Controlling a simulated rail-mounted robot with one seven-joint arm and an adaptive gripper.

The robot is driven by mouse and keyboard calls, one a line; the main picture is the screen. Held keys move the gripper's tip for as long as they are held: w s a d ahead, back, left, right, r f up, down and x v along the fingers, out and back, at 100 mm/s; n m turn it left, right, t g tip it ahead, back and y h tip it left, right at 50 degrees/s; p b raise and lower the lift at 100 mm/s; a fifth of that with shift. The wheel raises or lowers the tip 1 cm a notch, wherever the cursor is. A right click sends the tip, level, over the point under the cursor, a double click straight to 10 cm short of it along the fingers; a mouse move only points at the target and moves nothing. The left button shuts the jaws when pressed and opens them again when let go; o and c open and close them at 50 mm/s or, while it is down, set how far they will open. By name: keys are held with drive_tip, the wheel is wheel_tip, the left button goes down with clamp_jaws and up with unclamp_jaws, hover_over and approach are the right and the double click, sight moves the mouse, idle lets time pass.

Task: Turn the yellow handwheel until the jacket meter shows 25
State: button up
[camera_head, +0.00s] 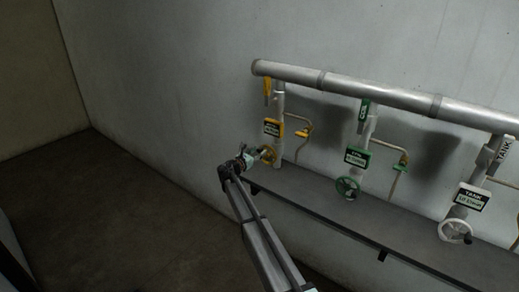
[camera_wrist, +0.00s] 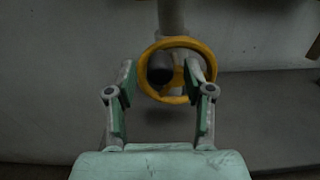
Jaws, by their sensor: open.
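The yellow handwheel (camera_head: 268,154) is on the leftmost upright pipe, low down. In the wrist view the yellow handwheel (camera_wrist: 205,53) is a ring with a dark hub, straight ahead. My gripper (camera_head: 252,156) is just left of the wheel in the head view. I cannot tell whether the fingers touch the rim. A yellow-framed meter (camera_head: 273,127) is above the wheel; its reading is too small to read.
A green handwheel (camera_head: 347,188) and a white handwheel (camera_head: 455,232) sit to the right, each under its own meter, the white one's marked TANK (camera_head: 472,197). A thick pipe (camera_head: 350,88) runs above. A dark shelf (camera_head: 310,195) lies below. Floor at left is clear.

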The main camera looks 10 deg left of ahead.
drive_tip(key=shift+x, duration=0.85)
clamp_jaws()
